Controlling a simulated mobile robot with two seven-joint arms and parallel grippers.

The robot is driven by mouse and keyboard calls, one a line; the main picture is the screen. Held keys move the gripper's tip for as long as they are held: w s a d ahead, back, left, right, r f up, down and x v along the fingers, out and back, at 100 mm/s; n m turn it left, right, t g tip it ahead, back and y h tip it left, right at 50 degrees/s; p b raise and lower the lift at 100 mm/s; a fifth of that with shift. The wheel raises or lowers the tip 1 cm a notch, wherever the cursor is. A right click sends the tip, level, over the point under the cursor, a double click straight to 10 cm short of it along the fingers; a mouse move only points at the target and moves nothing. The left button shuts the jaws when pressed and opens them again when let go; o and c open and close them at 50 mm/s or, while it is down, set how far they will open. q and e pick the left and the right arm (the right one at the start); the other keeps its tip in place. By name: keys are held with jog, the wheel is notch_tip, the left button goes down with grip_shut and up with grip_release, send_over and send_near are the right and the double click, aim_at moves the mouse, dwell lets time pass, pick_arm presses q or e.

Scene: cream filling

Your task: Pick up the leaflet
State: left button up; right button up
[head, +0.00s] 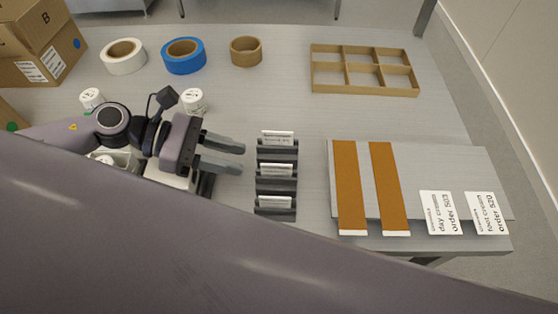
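A dark rack (277,185) stands near the middle of the table with several slots. White-topped leaflets show in it: a rear one (277,136), a middle one (277,169) and a front one (275,202). Their print is too small to read. My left gripper (242,159) is just left of the rack, its two fingers pointing right towards it. The fingers are apart with nothing visible between them, and their tips look clear of the rack. My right gripper is not in view.
A grey board (430,165) at right bears two brown strips (350,185) (389,188) and two order cards (441,212) (487,213). A divided wooden tray (364,92), tape rolls (184,55) and boxes (38,45) lie behind. White-lidded jars (194,99) stand near my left gripper. My arm hides the front.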

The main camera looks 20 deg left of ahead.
aim_at(266, 164)
pick_arm(q)
jog(key=x, duration=0.1)
jog(key=p+x, duration=0.1)
jog(key=x, duration=0.1)
jog(key=p+x, duration=0.1)
jog(key=x, duration=0.1)
jog(key=shift+d+r, duration=0.2)
jog(key=shift+r, duration=0.2)
jog(key=shift+w+d+f, duration=0.2)
jog(key=shift+d+f, duration=0.1)
jog(key=shift+d, duration=0.15)
grip_shut()
